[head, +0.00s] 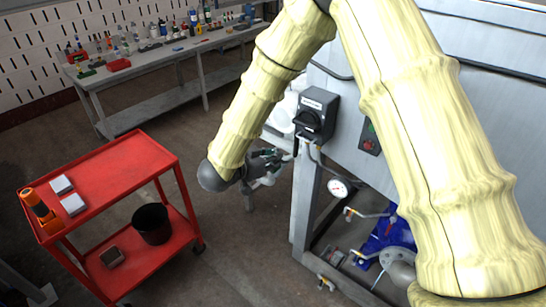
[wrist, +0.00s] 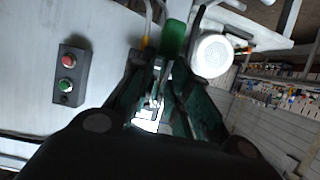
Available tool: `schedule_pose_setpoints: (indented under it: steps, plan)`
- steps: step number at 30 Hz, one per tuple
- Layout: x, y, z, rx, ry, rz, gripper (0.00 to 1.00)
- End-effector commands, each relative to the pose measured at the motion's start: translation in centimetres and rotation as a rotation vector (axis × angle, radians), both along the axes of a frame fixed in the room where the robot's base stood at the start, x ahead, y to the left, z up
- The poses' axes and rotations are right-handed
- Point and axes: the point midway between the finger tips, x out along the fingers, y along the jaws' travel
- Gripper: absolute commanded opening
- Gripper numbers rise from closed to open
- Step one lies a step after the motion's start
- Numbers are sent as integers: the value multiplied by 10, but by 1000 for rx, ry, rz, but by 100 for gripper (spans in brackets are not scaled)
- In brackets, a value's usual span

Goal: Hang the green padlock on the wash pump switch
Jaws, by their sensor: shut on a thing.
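The wash pump switch (head: 315,115) is a dark grey box with a black rotary handle and a pale label, mounted on the side of the steel machine. My gripper (head: 286,158) is just below and left of it in the head view, apart from it in the picture. In the wrist view the fingers (wrist: 168,68) are closed on the green padlock (wrist: 174,40), which stands out beyond the fingertips. Its shackle is hard to make out. In the head view the padlock is too small or hidden to tell. I cannot clearly see the switch in the wrist view.
A red and green button box (wrist: 67,75) is on the machine panel. A pressure gauge (head: 338,188) and pipework are below the switch. A red cart (head: 120,170) stands left, and a cluttered workbench (head: 150,65) is behind. The floor between is clear.

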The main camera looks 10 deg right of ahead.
Motion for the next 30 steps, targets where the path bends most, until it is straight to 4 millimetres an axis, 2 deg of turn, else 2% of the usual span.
schedule_pose_setpoints:
  steps: [30]
  plan:
    - [47, -62, 0, 1, -2, -3, 0]
